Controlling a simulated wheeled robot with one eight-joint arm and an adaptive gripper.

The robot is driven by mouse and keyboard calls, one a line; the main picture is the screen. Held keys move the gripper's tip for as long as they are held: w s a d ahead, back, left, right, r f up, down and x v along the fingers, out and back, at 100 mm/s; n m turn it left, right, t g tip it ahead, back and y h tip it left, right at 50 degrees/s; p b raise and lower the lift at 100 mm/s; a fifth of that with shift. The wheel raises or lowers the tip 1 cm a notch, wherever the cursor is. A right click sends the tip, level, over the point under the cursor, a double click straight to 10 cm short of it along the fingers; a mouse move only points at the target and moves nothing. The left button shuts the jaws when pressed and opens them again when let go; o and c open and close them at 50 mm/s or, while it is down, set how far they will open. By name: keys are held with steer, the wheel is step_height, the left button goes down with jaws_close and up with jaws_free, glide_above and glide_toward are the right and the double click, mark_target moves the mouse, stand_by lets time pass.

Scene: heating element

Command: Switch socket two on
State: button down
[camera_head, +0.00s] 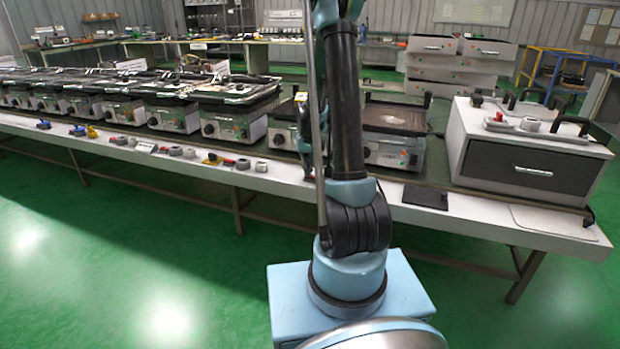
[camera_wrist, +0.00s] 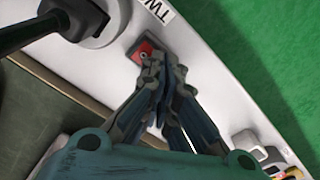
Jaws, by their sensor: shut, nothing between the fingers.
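In the wrist view, a small red switch (camera_wrist: 141,50) is set on the white table edge beside a white label (camera_wrist: 158,9) that reads "TW", its rest cut off by the frame. A round grey socket or plug (camera_wrist: 85,22) with a black handle-like part sits left of the switch. My gripper (camera_wrist: 155,62) is shut and empty, its fingertips right at the switch and partly covering it. I cannot tell whether they touch it or which way the switch is set. In the head view my gripper (camera_head: 307,172) is at the table's front edge, partly hidden by my arm.
Several hotplate appliances (camera_head: 228,110) stand in a row along the table (camera_head: 270,184). More plugs and switches (camera_head: 175,151) line its front edge to the left. A grey drawer box (camera_head: 525,160) and a black pad (camera_head: 425,196) are to the right. The green floor in front is clear.

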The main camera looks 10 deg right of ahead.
steer(key=shift+r, duration=3.45)
